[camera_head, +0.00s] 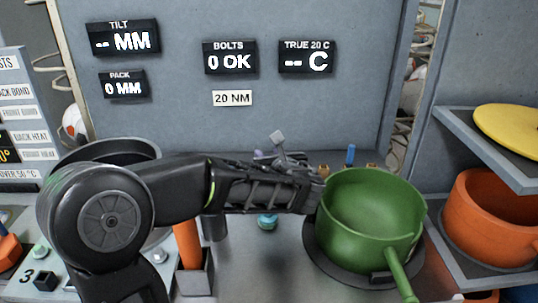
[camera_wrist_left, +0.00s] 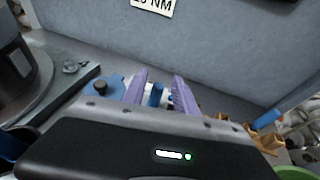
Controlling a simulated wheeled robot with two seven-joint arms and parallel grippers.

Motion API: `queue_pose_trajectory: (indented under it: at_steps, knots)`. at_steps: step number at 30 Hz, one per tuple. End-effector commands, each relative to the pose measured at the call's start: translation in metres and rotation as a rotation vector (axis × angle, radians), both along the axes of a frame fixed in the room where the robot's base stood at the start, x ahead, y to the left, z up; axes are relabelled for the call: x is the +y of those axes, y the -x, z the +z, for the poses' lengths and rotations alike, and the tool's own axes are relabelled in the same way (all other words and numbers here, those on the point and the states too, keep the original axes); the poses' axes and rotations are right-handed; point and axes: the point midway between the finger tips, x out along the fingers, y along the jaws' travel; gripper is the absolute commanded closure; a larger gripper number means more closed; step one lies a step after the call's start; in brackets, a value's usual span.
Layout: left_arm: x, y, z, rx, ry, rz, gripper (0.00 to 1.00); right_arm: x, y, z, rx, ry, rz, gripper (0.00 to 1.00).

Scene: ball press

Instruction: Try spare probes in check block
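My left gripper (camera_head: 268,154) reaches across the bench toward the back panel, and my own arm hides most of it in the head view. In the left wrist view its two purple fingers (camera_wrist_left: 160,76) stand apart. A small blue upright piece (camera_wrist_left: 156,95) shows between the fingers with a gap to each side, and something white is beside it. A blue peg (camera_head: 350,154) stands behind the green pot, near small brass-coloured pieces (camera_head: 371,167). I cannot tell for certain which parts are the probes or check block. My right gripper is not in view.
A green pot (camera_head: 365,215) with a handle sits on a dark round plate just right of my arm. An orange pot (camera_head: 488,222) and a yellow disc (camera_head: 510,130) are on right-hand shelves. An orange cylinder (camera_head: 188,245) stands in a grey holder. The grey back panel (camera_head: 180,75) closes off the rear.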

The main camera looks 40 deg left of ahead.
Motion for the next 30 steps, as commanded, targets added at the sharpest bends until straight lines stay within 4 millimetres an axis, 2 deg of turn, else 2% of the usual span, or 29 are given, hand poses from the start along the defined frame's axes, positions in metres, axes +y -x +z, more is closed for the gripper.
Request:
queue_pose_trajectory:
  at_steps: [3,14,25,30]
  knots:
    - [0.0,0.0,-0.002,0.003,0.001,0.001,0.56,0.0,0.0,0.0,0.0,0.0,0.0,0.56]
    - [-0.004,0.003,-0.001,0.002,0.002,-0.001,0.56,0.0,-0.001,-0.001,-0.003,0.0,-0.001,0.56]
    - [-0.045,0.037,0.017,-0.001,0.0,-0.003,0.56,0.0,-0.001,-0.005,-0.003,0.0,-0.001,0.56]
    - [-0.057,0.047,0.022,0.0,0.0,-0.001,0.56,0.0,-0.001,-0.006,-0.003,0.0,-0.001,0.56]
